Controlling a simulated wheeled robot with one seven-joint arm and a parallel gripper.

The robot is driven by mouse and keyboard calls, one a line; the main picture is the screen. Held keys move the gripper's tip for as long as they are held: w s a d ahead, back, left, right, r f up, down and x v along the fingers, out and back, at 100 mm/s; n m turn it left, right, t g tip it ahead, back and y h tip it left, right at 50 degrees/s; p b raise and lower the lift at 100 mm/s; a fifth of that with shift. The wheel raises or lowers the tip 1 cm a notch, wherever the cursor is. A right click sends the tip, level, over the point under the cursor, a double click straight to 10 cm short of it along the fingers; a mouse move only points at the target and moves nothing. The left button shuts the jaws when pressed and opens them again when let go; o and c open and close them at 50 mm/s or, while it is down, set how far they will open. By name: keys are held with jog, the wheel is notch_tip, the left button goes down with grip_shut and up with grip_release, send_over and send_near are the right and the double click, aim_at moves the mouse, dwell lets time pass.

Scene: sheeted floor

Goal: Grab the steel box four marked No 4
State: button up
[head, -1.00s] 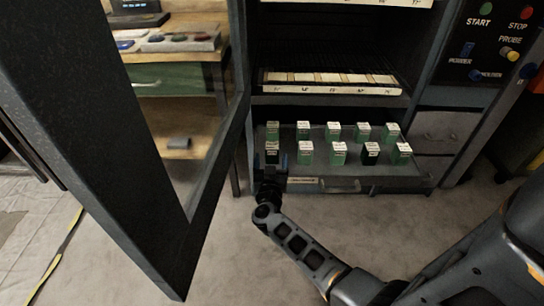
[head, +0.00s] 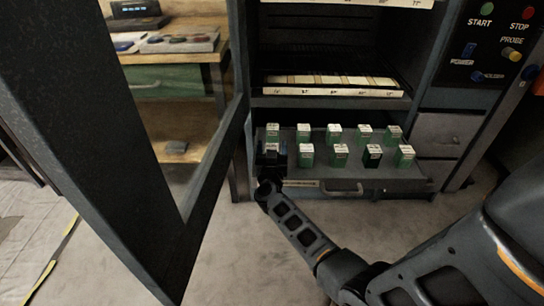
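Several small green boxes with white labelled tops stand in two rows in a pulled-out grey drawer (head: 400,185). Their marks are too small to read, so I cannot tell which is No 4. My gripper (head: 271,158) is at the drawer's front left corner, at the front-left box (head: 271,147). Its dark fingers appear on either side of that box and partly hide it. I cannot tell whether they touch it. The back-left box (head: 273,132) stands just behind. The other front-row boxes, such as the second one (head: 306,155), stand to the right, clear of the gripper.
An open dark cabinet door (head: 130,170) stands left of my arm. A shelf with a labelled strip (head: 330,91) is above the drawer. A control panel (head: 497,45) and small closed drawers (head: 440,132) are at right. The floor in front is clear.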

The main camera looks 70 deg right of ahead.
jog(key=c, duration=1)
jog(key=shift+c, duration=0.5)
jog(key=shift+r, duration=0.15)
